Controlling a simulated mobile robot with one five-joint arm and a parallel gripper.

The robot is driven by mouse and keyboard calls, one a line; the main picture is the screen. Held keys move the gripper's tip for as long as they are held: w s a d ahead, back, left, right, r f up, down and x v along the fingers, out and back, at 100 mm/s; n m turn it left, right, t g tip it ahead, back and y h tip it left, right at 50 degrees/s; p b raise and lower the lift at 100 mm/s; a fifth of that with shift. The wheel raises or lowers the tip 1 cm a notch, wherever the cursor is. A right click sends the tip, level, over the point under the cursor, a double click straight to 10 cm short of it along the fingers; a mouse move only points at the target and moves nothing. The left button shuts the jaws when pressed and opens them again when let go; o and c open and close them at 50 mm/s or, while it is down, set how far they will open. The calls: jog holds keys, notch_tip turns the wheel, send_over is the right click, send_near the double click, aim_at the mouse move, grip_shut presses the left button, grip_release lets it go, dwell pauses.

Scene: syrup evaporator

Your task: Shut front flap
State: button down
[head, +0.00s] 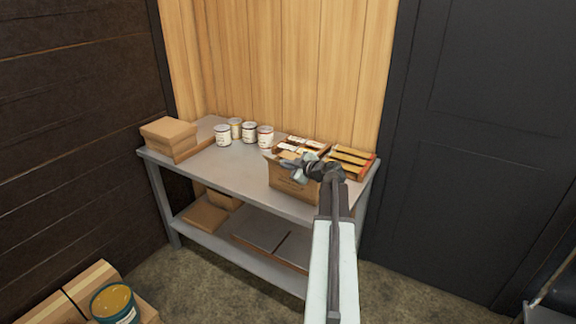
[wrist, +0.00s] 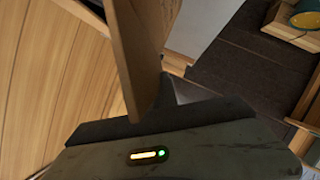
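An open cardboard box (head: 287,184) stands at the front edge of the grey metal table (head: 222,170), with small labelled items showing at its top. My gripper (head: 301,168) is over the box's front upper edge, and it and my arm hide part of the box and its front flap. In the wrist view a brown cardboard panel (wrist: 140,50) rises right by the dark fingers of my gripper (wrist: 165,92). It looks like a flap or wall of the box; I cannot tell which. Whether the fingers touch or grip it is not clear.
Several cans (head: 249,132) stand behind the box to the left. Closed cartons (head: 168,135) sit at the table's left end. A wooden rack (head: 352,160) is right of the box. The lower shelf holds flat boxes (head: 205,216). A teal can (head: 115,303) stands on a wooden crate at lower left.

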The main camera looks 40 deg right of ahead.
jog(key=shift+d, duration=0.1)
jog(key=shift+w+d+r+m+g+y+p, duration=0.1)
jog(key=shift+d+r+m+g+y+p, duration=0.15)
jog(key=shift+m+p, duration=0.25)
jog(key=shift+d+r+m+g+y+p, duration=0.15)
jog(key=shift+d+m+y+p, duration=0.15)
jog(key=shift+m+y+p, duration=0.15)
jog(key=shift+w+d+r+m+y+p, duration=0.15)
jog(key=shift+d+m+y+p, duration=0.25)
jog(key=shift+d+m+y, duration=0.65)
jog(key=d+m+y+b, duration=0.1)
jog(key=m, duration=0.1)
jog(key=d+f+m+y+b, duration=0.1)
jog(key=m, duration=0.1)
jog(key=d+m+y+b, duration=0.1)
jog(key=m+b, duration=0.1)
jog(key=shift+w+d+f+m+y, duration=0.25)
jog(key=shift+d+f+m+y, duration=0.05)
jog(key=shift+f+y, duration=0.1)
